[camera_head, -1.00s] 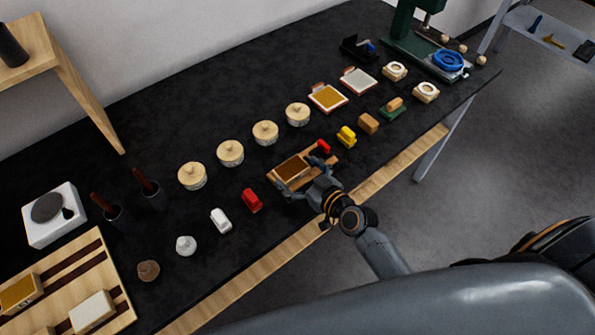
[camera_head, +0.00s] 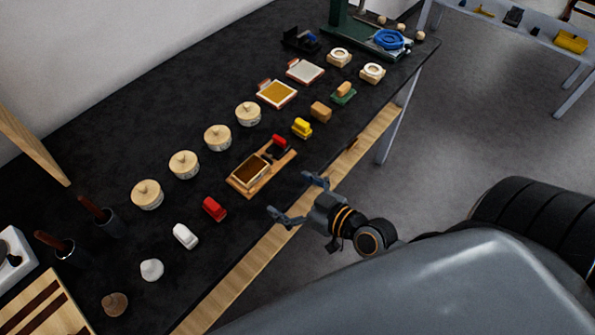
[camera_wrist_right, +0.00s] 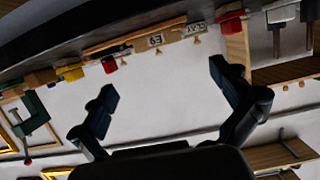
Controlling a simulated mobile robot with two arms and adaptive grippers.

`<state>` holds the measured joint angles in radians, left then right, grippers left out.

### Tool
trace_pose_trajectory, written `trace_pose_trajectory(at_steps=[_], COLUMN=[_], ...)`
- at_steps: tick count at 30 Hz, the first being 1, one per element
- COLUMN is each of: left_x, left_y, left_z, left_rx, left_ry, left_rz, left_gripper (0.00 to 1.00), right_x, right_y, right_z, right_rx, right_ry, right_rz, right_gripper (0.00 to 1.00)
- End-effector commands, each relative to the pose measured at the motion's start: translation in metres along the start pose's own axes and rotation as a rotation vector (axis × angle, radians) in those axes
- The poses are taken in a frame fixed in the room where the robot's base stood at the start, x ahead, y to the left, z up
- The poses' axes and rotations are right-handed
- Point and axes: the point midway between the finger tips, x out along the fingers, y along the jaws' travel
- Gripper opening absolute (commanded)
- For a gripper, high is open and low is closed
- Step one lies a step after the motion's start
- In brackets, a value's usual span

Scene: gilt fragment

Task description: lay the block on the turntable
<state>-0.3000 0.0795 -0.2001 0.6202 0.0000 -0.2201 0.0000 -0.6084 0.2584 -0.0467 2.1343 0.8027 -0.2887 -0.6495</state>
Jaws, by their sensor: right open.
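A white unit with a dark round plate (camera_head: 8,262), probably the turntable, is cut off at the left edge in the head view. I cannot tell for certain which piece is the block; a small tan block (camera_head: 320,111) stands right of the middle of the table. A wooden tray (camera_head: 240,188) holds a brown-topped rectangular piece (camera_head: 251,171). My right gripper (camera_head: 298,197) is open and empty, in front of this tray near the table's front edge, apart from it. Its two spread fingers also show in the right wrist view (camera_wrist_right: 165,92). My left gripper is not in view.
Red (camera_head: 214,209), yellow (camera_head: 302,128) and white (camera_head: 185,236) small pieces stand in a front row. Several round lidded pots (camera_head: 184,164) stand behind. Dark cups with handles (camera_head: 108,223) are at left, a green machine (camera_head: 350,25) at the far end.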

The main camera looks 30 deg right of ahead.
Motion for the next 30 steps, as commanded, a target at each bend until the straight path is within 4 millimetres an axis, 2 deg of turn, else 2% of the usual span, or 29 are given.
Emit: trace_pose_trajectory(at_steps=[3, 6, 14, 17, 20, 22, 26, 27, 29, 30], left_x=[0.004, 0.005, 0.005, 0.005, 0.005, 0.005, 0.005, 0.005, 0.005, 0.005], left_y=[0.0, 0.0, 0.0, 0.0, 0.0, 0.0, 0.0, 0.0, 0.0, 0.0], left_z=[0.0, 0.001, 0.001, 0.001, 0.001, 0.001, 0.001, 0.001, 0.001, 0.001], left_rx=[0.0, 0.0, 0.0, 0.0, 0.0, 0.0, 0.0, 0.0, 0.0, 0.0], left_ry=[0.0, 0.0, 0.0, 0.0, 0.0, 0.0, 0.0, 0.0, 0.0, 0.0], left_rz=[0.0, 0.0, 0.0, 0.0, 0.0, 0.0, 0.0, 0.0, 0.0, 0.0], left_gripper=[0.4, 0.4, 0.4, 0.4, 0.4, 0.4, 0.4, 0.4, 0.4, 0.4], right_x=[-0.015, -0.021, -0.024, -0.021, -0.013, -0.007, -0.004, -0.007, -0.015, -0.022], right_y=[0.001, 0.0, 0.0, 0.002, 0.009, 0.015, 0.02, 0.019, 0.015, 0.01], right_z=[0.002, 0.001, 0.0, 0.009, 0.049, 0.096, 0.207, 0.24, 0.289, 0.32], right_rx=[-0.003, -0.001, 0.0, 0.003, 0.019, 0.037, 0.075, 0.084, 0.097, 0.104], right_ry=[-0.001, 0.0, 0.0, -0.016, -0.086, -0.17, -0.371, -0.434, -0.529, -0.593], right_rz=[0.002, 0.001, 0.001, 0.007, 0.029, 0.053, 0.1, 0.11, 0.124, 0.129], right_gripper=[1.0, 1.0, 1.0, 1.0, 1.0, 1.0, 1.0, 1.0, 1.0, 1.0])
